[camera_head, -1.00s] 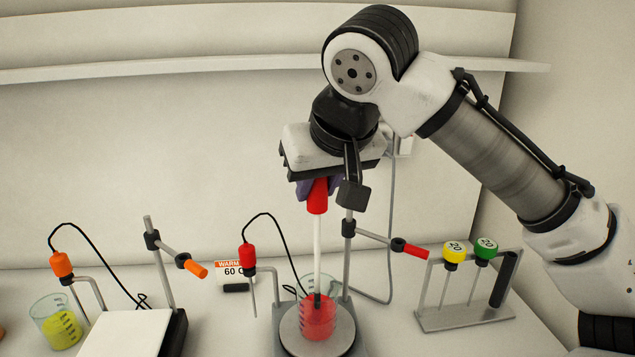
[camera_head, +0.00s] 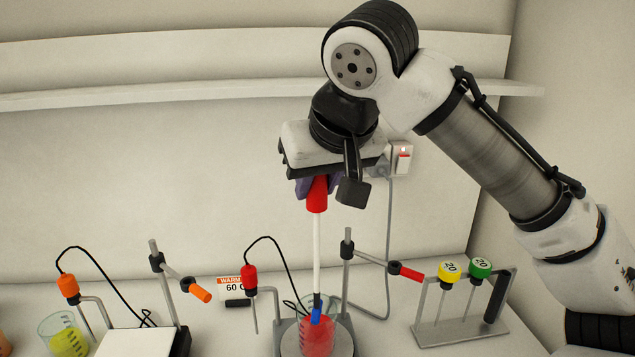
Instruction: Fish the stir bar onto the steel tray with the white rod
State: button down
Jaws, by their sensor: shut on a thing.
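My gripper (camera_head: 318,186) is shut on the red handle of the white rod (camera_head: 317,250). The rod hangs upright over the beaker of red liquid (camera_head: 318,342), its dark tip at the beaker's mouth. A blue stir bar (camera_head: 316,317) hangs at the tip, seemingly touching it. It overlaps the beaker's upper part, and I cannot tell whether its lower end is still in the liquid. The beaker stands on the round plate of a stirrer (camera_head: 290,345). I cannot make out a steel tray.
A stand with a red-tipped clamp arm (camera_head: 407,272) rises close right of the beaker. A red-capped probe (camera_head: 249,277) stands left. A rack (camera_head: 460,329) holds yellow- and green-capped rods at right. A yellow-liquid beaker (camera_head: 68,341) and white-topped plate (camera_head: 130,343) are at left.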

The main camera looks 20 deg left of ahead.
jog(key=shift+r+p, duration=0.95)
jog(key=shift+r, duration=3.45)
